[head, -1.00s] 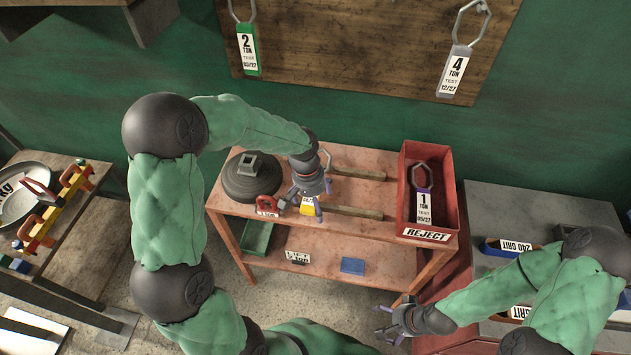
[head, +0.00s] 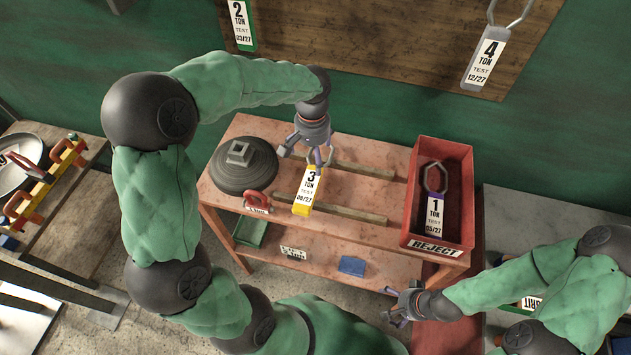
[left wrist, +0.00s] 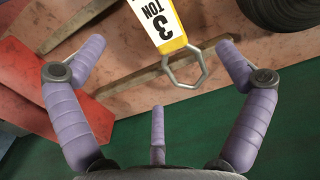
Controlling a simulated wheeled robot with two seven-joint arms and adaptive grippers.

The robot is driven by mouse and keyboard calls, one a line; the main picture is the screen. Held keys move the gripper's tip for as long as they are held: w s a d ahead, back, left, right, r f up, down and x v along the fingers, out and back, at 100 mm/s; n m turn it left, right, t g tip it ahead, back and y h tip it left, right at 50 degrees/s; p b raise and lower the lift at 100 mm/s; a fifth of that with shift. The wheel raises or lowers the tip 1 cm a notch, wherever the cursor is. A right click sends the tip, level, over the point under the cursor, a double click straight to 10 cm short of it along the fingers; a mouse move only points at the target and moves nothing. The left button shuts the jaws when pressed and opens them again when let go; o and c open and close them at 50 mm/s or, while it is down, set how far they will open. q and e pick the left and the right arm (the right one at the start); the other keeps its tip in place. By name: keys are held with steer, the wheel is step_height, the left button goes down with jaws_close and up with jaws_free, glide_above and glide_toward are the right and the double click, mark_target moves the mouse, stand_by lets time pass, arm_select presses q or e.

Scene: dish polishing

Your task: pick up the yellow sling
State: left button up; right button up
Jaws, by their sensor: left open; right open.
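The yellow sling (head: 306,190) has a white tag reading 3 TON and lies on the upper shelf of the red table, across a wooden bar. Its metal ring (left wrist: 187,72) shows in the left wrist view, at the tag's end. My left gripper (head: 308,157) is open and empty, above the far end of the sling. In the left wrist view, the ring lies between the spread fingers of my left gripper (left wrist: 160,85), apart from them. In the head view, the gripper hides the ring. My right gripper (head: 393,308) is open and empty, low in front of the table.
A dark round weight (head: 244,168) and a small red shackle (head: 257,200) stand left of the sling. A red REJECT bin (head: 459,170) holding a 1 TON purple sling (head: 435,207) stands right. Two wooden bars (head: 352,211) lie on the shelf (head: 285,225). Slings hang behind.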

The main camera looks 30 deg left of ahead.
arm_select(q)
steer(key=b, duration=0.2)
glide_above(315, 179)
steer(key=f, duration=0.6)
steer(key=shift+w+a+f, duration=0.25)
steer(key=shift+w+a, duration=0.1)
steer(key=shift+a, duration=0.05)
steer(key=f, duration=0.3)
steer(key=f+b, duration=0.1)
steer(key=shift+s+d+f, duration=0.3)
steer(key=shift+s+d, duration=0.05)
steer(key=shift+d, duration=0.05)
steer(key=shift+f, duration=0.25)
steer(key=c, duration=1.7)
arm_select(e)
steer(key=f, duration=0.3)
steer(key=shift+w+f, duration=0.3)
